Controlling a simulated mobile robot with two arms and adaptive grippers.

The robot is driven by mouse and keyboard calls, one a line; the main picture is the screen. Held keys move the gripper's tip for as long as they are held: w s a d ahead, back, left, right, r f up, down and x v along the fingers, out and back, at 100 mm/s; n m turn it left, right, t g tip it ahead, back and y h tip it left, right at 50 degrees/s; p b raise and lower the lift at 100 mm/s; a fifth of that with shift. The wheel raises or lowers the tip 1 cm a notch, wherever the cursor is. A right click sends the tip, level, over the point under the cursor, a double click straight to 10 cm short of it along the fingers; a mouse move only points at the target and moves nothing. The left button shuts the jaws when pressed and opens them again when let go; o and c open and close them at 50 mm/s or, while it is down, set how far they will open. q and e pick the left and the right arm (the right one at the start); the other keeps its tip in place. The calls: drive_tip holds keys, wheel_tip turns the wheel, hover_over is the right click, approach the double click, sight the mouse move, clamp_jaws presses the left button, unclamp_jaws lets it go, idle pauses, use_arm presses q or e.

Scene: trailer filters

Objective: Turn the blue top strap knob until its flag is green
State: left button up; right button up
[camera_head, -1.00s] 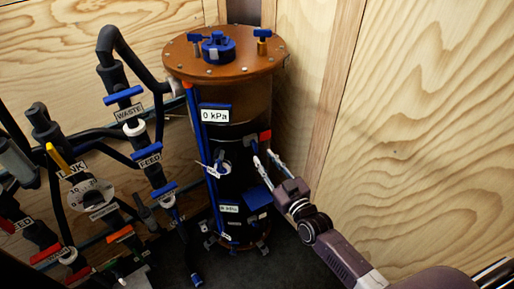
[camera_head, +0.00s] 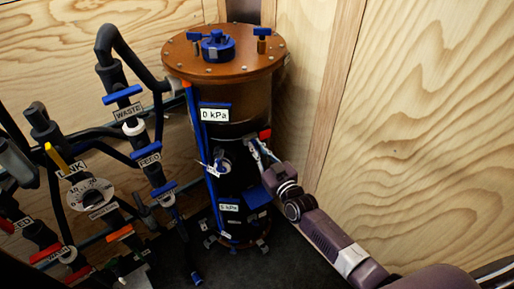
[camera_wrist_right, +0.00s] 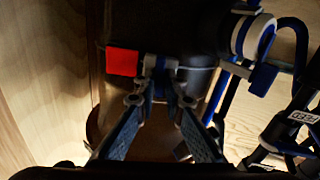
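The brown-topped filter vessel (camera_head: 225,66) stands in the corner. High on its dark body is a red flag (camera_head: 265,133); it also shows in the wrist view (camera_wrist_right: 123,62). No green shows on the flag. My left gripper is not in view.
Blue-handled valves and black hoses (camera_head: 125,97) crowd the left. A plywood wall (camera_head: 420,130) stands behind my right arm. Dark floor (camera_head: 295,255) is clear at the vessel's foot.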

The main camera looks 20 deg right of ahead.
clamp_jaws()
drive_tip(key=shift+m, duration=0.3)
drive_tip(key=shift+d+m+b, duration=0.2)
drive_tip(key=shift+m+b, duration=0.45)
drive_tip(key=shift+m, duration=1.95)
drive_tip(key=o, duration=0.6)
unclamp_jaws()
drive_tip(key=shift+s, duration=0.1)
drive_tip(key=s, duration=0.4)
drive_tip(key=s+d, duration=0.1)
drive_tip(key=s, duration=0.2)
drive_tip(key=s+d, duration=0.1)
drive_tip(key=s, duration=0.3)
drive_tip(key=shift+s, duration=0.3)
drive_tip(key=shift+f, duration=0.1)
